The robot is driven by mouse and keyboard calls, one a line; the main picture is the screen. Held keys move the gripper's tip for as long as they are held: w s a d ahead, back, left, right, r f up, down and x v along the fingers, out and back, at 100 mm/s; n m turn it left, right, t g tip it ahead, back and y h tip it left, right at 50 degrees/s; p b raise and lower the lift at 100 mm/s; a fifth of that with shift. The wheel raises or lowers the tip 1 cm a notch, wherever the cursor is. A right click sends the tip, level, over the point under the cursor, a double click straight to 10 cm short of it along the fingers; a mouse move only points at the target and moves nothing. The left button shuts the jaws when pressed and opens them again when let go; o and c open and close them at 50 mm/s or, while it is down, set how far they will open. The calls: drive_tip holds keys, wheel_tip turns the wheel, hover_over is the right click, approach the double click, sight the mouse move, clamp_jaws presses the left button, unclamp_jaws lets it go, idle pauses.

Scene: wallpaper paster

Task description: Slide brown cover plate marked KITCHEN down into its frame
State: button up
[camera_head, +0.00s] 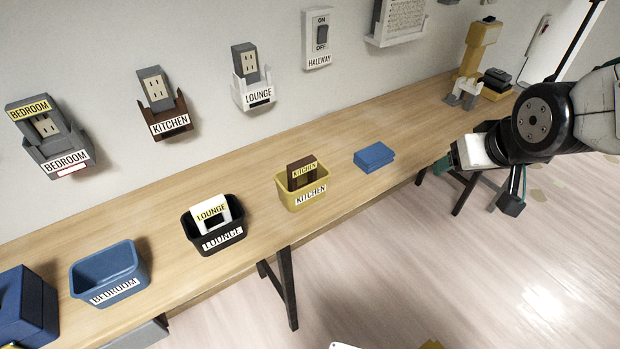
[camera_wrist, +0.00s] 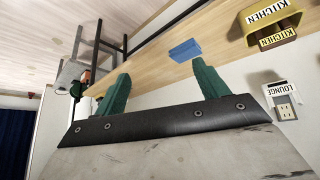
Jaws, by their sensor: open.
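The brown cover plate (camera_head: 303,172) marked KITCHEN stands in the yellow bin (camera_head: 290,199), also marked KITCHEN, on the workbench. In the wrist view the plate (camera_wrist: 277,38) and yellow bin (camera_wrist: 262,22) show at the top right. The brown KITCHEN frame (camera_head: 168,121) is on the wall at the left, with a grey outlet (camera_head: 152,84) standing up in it. My gripper (camera_head: 446,166) is at the right, off the bench's front edge and apart from the plate. Its green fingers (camera_wrist: 160,88) are spread and empty.
A blue block (camera_head: 374,156) lies on the bench between the yellow bin and my gripper. A black LOUNGE bin (camera_head: 212,236) and a blue BEDROOM bin (camera_head: 108,274) stand farther left. LOUNGE (camera_head: 253,90) and BEDROOM (camera_head: 62,155) frames flank the KITCHEN frame. Bare bench separates bins and wall.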

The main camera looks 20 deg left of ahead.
drive_tip(key=w+a+f+n+t+y, duration=0.1)
drive_tip(key=w+a+f+n+y, duration=0.15)
drive_tip(key=a, duration=0.45)
drive_tip(key=w+a+f+n+t+y, duration=0.15)
drive_tip(key=a+f, duration=0.25)
drive_tip(key=a, duration=0.4)
drive_tip(key=n+y, duration=0.2)
drive_tip(key=y, duration=0.2)
approach(305, 172)
drive_tip(key=w+x, duration=0.1)
drive_tip(key=x, duration=0.9)
drive_tip(key=shift+s+a+f, duration=0.2)
drive_tip(key=shift+s, duration=0.1)
drive_tip(key=shift+w+a+f, duration=0.15)
drive_tip(key=shift+w+a, duration=0.1)
drive_tip(key=shift+y, duration=0.3)
drive_tip(key=c, duration=0.6)
